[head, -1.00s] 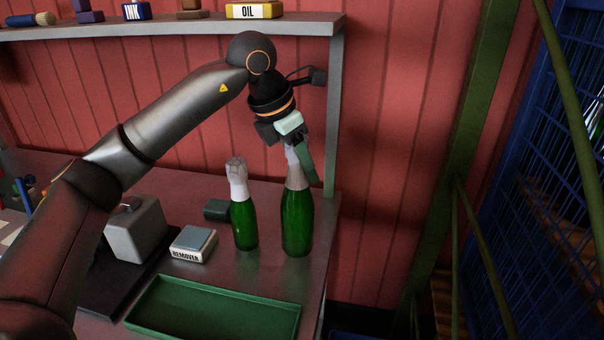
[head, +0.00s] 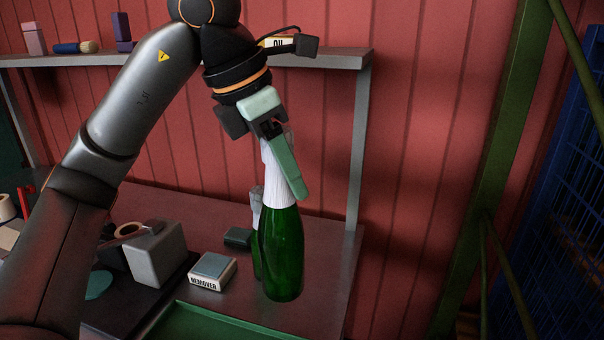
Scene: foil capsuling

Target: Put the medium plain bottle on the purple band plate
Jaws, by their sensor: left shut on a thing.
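The bottle is almost upright and hangs in front of a second green bottle (head: 256,210), whose foil top is also whitish. The second bottle is mostly hidden behind the held one. I cannot tell whether the held bottle's base clears the bench. No plate with a purple band shows in this view. My right gripper is not in view.
The grey bench (head: 330,265) carries a REMOVER box (head: 212,271), a small dark block (head: 237,237), a grey block (head: 155,253), a tape roll (head: 130,230) and a green tray (head: 215,322) at the front. A shelf (head: 335,60) runs above, its post right of the bottles.

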